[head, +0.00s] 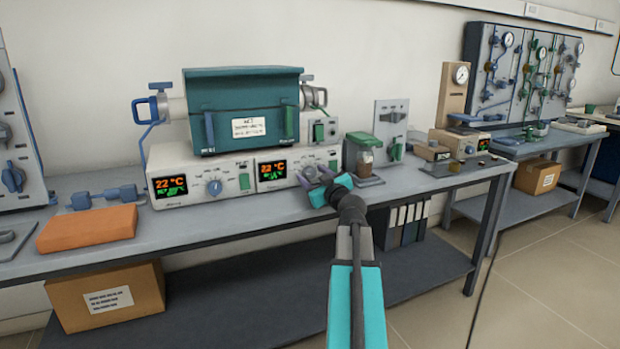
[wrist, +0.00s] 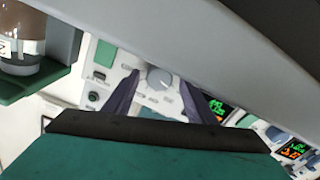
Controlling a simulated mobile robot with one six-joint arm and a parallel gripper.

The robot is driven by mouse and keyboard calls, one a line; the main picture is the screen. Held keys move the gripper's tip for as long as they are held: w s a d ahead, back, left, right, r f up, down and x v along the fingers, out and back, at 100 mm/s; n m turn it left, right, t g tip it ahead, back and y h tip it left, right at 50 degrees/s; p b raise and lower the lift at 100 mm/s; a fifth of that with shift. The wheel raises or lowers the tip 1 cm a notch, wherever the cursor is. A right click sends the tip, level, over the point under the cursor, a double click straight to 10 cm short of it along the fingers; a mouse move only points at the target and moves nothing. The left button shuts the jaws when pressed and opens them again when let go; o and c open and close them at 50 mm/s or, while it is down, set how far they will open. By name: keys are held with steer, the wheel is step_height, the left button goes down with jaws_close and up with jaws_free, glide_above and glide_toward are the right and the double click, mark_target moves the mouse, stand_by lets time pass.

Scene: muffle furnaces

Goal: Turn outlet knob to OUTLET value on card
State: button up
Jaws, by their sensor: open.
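A teal tube furnace (head: 245,92) stands on two white control panels. The left panel has a display reading 22 °C and a grey-blue knob (head: 214,187). The right panel has a second 22 °C display (head: 272,171) and a grey knob (head: 310,171); the wrist view shows this knob (wrist: 158,78) close up. A white card (head: 248,127) is on the furnace front; its values are too small to read. My gripper (head: 317,178) is open at the right panel, with its purple fingers on either side of the knob. I cannot tell whether they touch it.
A jar with a green lid (head: 364,157) stands just right of my gripper. An orange block (head: 88,228) lies at the left of the bench (head: 240,226). Green switches sit beside the knobs. A second bench with a gauge panel is at the right.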

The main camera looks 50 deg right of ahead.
steer(key=c, duration=1)
steer(key=shift+a+f, duration=0.1)
steer(key=shift+a, duration=0.3)
steer(key=shift+c, duration=0.2)
steer(key=shift+d, duration=0.2)
steer(key=shift+d+m, duration=0.1)
steer(key=shift+m, duration=0.4)
steer(key=m+b, duration=0.1)
steer(key=m, duration=0.2)
steer(key=shift+m, duration=1.9)
